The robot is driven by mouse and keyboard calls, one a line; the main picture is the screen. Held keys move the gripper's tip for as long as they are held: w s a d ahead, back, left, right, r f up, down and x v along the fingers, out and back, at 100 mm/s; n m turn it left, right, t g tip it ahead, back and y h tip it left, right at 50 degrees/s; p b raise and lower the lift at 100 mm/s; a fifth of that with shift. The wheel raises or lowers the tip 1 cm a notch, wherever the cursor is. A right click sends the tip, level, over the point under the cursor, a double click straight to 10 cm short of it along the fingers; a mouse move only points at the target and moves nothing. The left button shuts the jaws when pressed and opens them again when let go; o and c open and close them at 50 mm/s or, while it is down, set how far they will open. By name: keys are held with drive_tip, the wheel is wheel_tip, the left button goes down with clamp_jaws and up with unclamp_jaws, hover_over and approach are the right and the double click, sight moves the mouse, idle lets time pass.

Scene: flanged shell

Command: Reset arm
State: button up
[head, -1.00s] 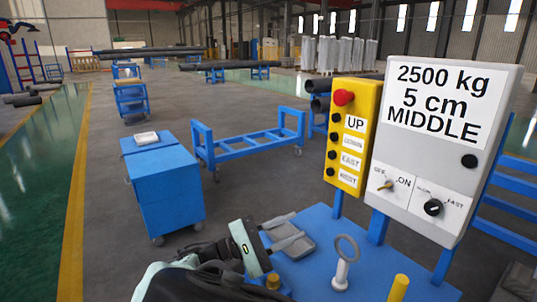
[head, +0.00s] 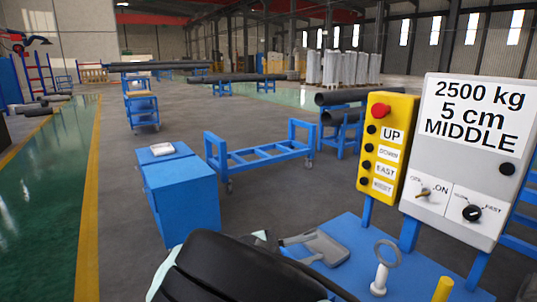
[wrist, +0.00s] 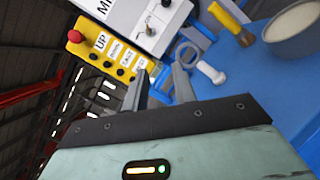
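My gripper (wrist: 158,82) shows in the wrist view with its two grey fingers apart and nothing seen between them. In the wrist view the fingers point toward the yellow button box (wrist: 108,52) and the grey control panel (wrist: 140,18), with no contact visible. In the head view the yellow button box (head: 387,148) and the grey panel (head: 465,160) stand at the right, above the blue table (head: 350,238).
A blue cabinet (head: 180,200) and a blue cart (head: 260,155) stand beyond. Open floor (head: 125,200) lies at the left.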

drive_tip(key=s+d+f+m+g+y, duration=0.1)
drive_tip(key=s+d+f+g+y, duration=0.3)
drive_tip(key=s+d+g+y, duration=0.3)
drive_tip(key=s+r+m+t+y, duration=0.1)
drive_tip(key=s+r+y, duration=0.2)
drive_tip(key=s+y, duration=0.3)
drive_tip(key=s+r+m+t+y, duration=0.1)
drive_tip(key=s+r+y, duration=0.3)
drive_tip(key=s, duration=0.6)
drive_tip(key=shift+s+a+m+y, duration=0.15)
drive_tip(key=shift+m+y, duration=0.65)
drive_tip(key=shift+y, duration=0.4)
